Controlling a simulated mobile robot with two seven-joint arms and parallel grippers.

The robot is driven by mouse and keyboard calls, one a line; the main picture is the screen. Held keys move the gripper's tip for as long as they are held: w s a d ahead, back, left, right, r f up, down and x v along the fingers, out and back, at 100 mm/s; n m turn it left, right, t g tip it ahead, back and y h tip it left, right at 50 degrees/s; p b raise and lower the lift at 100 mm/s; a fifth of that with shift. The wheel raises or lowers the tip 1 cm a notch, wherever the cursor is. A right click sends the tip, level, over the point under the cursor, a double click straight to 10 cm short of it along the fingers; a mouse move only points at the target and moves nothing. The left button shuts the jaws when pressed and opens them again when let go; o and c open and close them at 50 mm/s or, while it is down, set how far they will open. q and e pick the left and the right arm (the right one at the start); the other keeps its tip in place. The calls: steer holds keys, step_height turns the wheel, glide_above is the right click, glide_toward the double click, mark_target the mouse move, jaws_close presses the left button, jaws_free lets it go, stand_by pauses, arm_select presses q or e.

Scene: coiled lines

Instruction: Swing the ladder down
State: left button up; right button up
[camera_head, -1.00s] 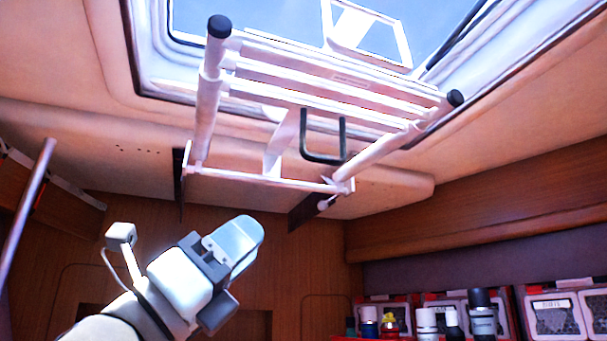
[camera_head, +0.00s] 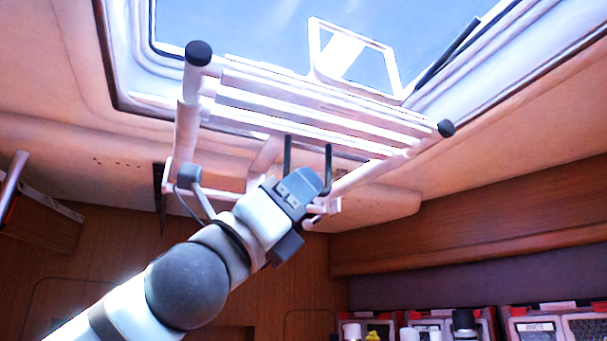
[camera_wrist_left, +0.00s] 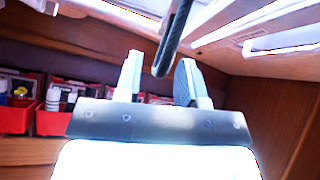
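The white ladder (camera_head: 300,118) is folded up under the open hatch in the head view, with black end caps on its rails. A dark U-shaped handle (camera_head: 328,160) hangs from it, its lower part hidden by my left gripper (camera_head: 306,186). In the left wrist view, the left gripper (camera_wrist_left: 160,66) is open. The end of the dark handle (camera_wrist_left: 173,40) shows between its two fingertips, with gaps on both sides. I cannot tell how deep the handle sits between them. My right gripper is not in view.
The hatch frame (camera_head: 122,85) surrounds the sky opening above. A wood-panelled wall (camera_head: 470,215) stands behind, with crates (camera_head: 535,325) and bottles (camera_head: 464,322) at lower right. A pole (camera_head: 12,180) is at the far left. Red bins (camera_wrist_left: 50,122) show in the wrist view.

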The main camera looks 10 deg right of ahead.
arm_select(q)
steer(key=shift+w+d+r, duration=0.15)
steer(key=shift+d+r, duration=0.3)
steer(key=shift+d, duration=0.05)
